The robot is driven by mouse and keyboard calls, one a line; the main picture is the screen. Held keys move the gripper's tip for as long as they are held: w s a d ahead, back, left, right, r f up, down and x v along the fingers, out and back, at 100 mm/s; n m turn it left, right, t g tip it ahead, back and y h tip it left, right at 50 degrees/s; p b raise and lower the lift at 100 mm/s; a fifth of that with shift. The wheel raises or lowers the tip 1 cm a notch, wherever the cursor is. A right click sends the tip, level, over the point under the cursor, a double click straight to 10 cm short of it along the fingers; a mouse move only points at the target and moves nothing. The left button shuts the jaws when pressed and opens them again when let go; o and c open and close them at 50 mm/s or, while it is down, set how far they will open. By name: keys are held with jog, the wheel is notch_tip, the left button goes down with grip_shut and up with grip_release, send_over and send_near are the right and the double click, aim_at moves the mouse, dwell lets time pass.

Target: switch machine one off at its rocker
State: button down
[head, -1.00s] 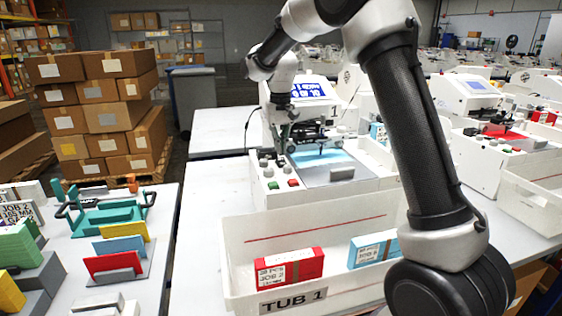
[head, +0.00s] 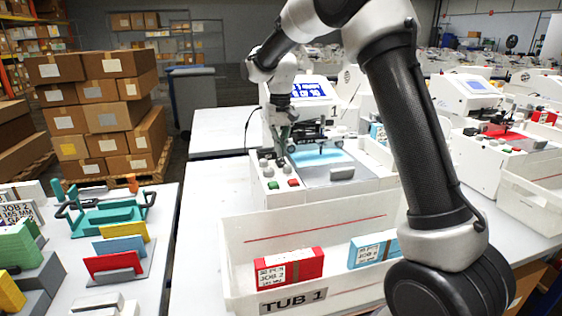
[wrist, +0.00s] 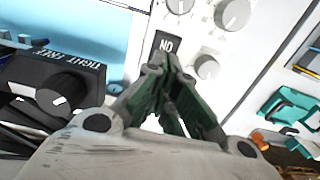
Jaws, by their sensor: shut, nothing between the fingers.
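Machine one is the white plotter (head: 312,197) with a lit blue screen (head: 310,90), standing behind the tub on the middle table. Its front left panel carries grey knobs, a green button (head: 273,185) and a red button (head: 293,183). My gripper (head: 281,158) is over the left side of this panel. In the wrist view my gripper (wrist: 158,62) has its green fingers together at the tips, with nothing between them. The tips are right at the lower edge of a dark rocker (wrist: 166,43) marked ON, seen upside down. I cannot tell whether they touch it.
Grey knobs (wrist: 207,67) sit close beside the fingertips. A black knob box (wrist: 62,90) is at the left. The white TUB 1 (head: 235,240) holds a red pack (head: 300,263) and a blue pack (head: 372,250) in front of the machine.

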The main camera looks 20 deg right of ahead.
aim_at(283, 162)
notch_tip(283, 162, up, 7)
jog(key=shift+f, duration=0.15)
dwell(0.4)
jog(key=f, duration=0.1)
jog(key=s+f, duration=0.1)
jog(key=s+f+n, duration=0.1)
jog(key=shift+d+f, duration=0.1)
jog(key=shift+d, duration=0.15)
jog(key=s, duration=0.1)
jog(key=s+d, duration=0.1)
jog(key=s, duration=0.1)
jog(key=shift+d+f, duration=0.1)
jog(key=shift+f, duration=0.1)
jog(key=s+d+r+t, duration=0.1)
jog(key=s+d, duration=0.3)
jog(key=s, duration=0.6)
jog(key=s+d+r+t, duration=0.2)
jog(key=s+d, duration=0.2)
jog(key=s, duration=0.7)
jog(key=s+d+r+m+t, duration=0.1)
jog(key=s+d, duration=0.4)
jog(key=s, duration=0.6)
jog(key=shift+r, duration=0.7)
